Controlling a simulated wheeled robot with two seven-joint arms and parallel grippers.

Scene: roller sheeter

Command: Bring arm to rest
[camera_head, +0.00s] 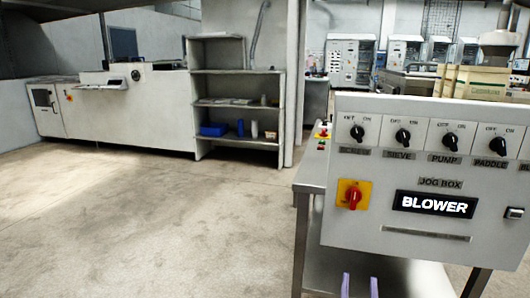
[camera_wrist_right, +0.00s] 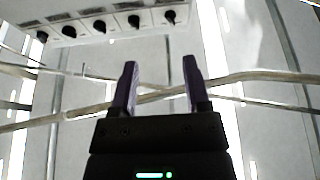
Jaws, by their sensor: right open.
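My right gripper (camera_head: 360,287) shows only its two purple fingertips at the bottom edge of the head view, below the control panel (camera_head: 388,247). It is open and empty, with the fingers apart. In the right wrist view my right gripper (camera_wrist_right: 158,82) points toward pale surfaces and crossing cables or rods, with nothing between its fingers. The panel's row of black knobs (camera_wrist_right: 103,26) shows at the upper left there. My left gripper and arm are not in the head view.
The panel stands on a metal table (camera_head: 308,180) and carries a red switch on a yellow plate (camera_head: 353,194) and a BLOWER label (camera_head: 434,204). A grey shelf (camera_head: 237,100) and a white machine (camera_head: 130,110) stand at the back left. The floor (camera_head: 150,220) at left is clear.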

